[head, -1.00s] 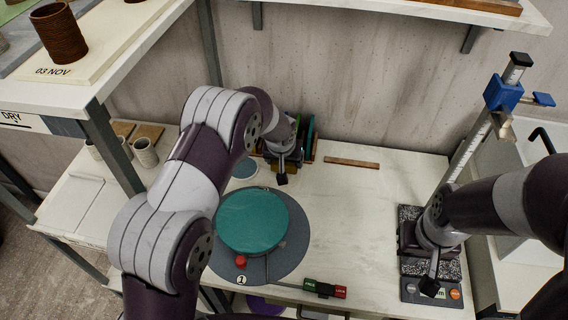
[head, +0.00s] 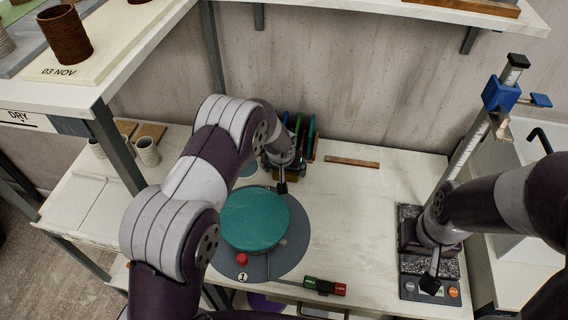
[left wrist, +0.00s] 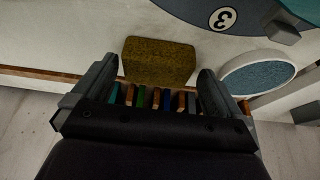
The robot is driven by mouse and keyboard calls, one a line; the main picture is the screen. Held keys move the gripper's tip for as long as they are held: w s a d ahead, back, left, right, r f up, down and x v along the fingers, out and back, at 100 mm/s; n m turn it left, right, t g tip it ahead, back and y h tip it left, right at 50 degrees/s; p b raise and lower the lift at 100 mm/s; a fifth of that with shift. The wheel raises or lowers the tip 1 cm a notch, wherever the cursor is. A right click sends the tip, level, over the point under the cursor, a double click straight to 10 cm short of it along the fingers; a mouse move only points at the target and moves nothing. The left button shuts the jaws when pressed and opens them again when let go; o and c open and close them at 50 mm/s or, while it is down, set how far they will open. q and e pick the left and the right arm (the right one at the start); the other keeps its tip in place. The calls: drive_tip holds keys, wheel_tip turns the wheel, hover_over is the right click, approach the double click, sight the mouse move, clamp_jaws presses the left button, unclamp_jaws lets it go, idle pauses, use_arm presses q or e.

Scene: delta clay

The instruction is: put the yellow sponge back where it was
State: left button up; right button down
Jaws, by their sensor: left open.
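The yellow sponge (left wrist: 158,60) is a dark mustard block lying on the pale worktop in the left wrist view. My left gripper (left wrist: 157,76) is open, with one finger to each side of the sponge's near end; neither finger clearly touches it. In the head view my left gripper (head: 282,187) is at the back of the table, in front of the rack of coloured slats (head: 303,135), and its arm and wrist largely hide the sponge. My right gripper (head: 431,283) hangs over the grey scale (head: 415,288) at the right; its jaw opening is unclear.
A teal disc (head: 255,220) sits on a grey round base beside my left arm. A blue round dish (left wrist: 258,75) stands close right of the sponge in the wrist view. A blue-clamped post (head: 500,95) rises at the right. The table middle is clear.

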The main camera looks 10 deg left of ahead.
use_arm(q)
drive_tip(key=b+v, duration=0.1)
drive_tip(key=v, duration=1.1)
drive_tip(key=s+a+r+g, duration=0.1)
drive_tip(key=s+a, duration=0.2)
drive_tip(key=s, duration=0.8)
drive_tip(key=s+a+r+g, duration=0.1)
drive_tip(key=s+a+g, duration=0.1)
drive_tip(key=s, duration=1)
drive_tip(key=shift+s+a+r, duration=0.15)
drive_tip(key=shift+a+r, duration=0.15)
drive_tip(key=shift+a, duration=0.5)
